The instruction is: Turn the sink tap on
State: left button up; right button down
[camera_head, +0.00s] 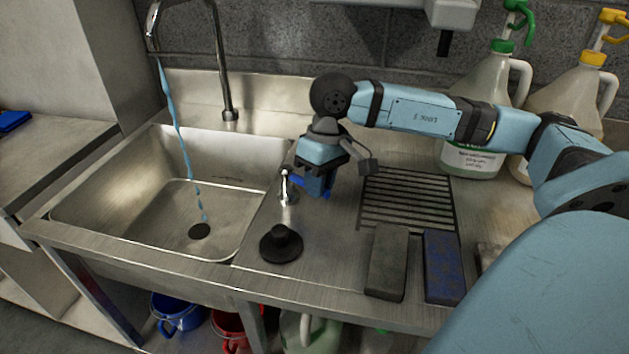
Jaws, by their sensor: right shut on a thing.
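The steel sink basin (110,190) is at the left. Its curved tap spout (221,70) rises behind it, and a blue stream of water (177,125) falls from the spout to the drain (199,231). A small chrome tap lever with a blue handle (296,180) stands on the counter right of the basin. My right gripper (312,188) reaches down from the right and is shut on the blue handle; its fingertips are partly hidden. My left gripper is not in view.
A black plug (281,244) sits on the counter in front of the lever. A drain grille (409,198), a grey pad (388,262) and a blue pad (443,266) lie to the right. Large jugs (478,85) stand behind my right arm. Buckets (178,312) are below.

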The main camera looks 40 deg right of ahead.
dwell(0.4)
jog(key=c, duration=1.1)
grip_release()
